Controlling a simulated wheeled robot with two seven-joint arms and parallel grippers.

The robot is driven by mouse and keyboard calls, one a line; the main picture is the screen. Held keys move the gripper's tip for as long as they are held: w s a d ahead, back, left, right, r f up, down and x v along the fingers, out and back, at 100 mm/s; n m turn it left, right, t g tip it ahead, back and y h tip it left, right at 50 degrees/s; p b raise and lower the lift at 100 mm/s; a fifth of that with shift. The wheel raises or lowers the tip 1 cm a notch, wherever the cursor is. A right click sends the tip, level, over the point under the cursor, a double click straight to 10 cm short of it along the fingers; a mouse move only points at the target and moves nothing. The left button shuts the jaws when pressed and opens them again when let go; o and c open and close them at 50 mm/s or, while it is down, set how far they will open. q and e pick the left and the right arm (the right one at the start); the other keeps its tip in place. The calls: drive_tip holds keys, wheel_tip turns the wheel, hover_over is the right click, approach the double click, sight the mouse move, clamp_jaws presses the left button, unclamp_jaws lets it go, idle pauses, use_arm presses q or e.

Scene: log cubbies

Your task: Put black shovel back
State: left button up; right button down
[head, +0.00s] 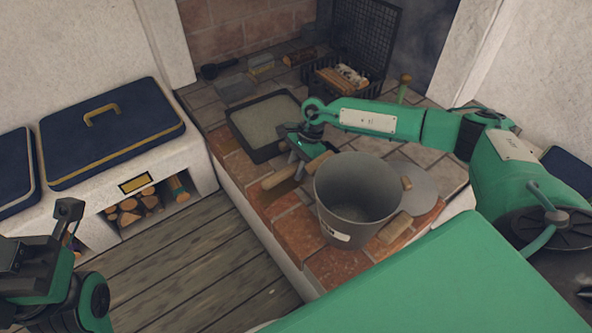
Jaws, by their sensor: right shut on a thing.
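My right gripper (297,158) reaches down over the brick hearth, between the ash-filled tray and the grey bucket. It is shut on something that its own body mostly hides. A light wooden handle (280,178) shows just below its fingers, but I cannot tell whether it belongs to the held thing. A small black tool with a rounded end (213,70) lies at the back left of the hearth; I cannot tell if it is the black shovel. My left gripper (68,212) is at the lower left, its opening unclear.
A grey bucket (345,205) with wooden grips stands at the hearth's front. A dark tray of ash (232,122) is behind my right gripper. An open black grate basket (365,95) holds wood at the back. A navy cushioned bench (110,130) with logs beneath stands left.

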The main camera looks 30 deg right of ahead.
drive_tip(key=shift+f, duration=0.15)
drive_tip(key=c, duration=1.2)
unclamp_jaws()
drive_tip(key=shift+f, duration=0.1)
drive_tip(key=shift+f, duration=0.1)
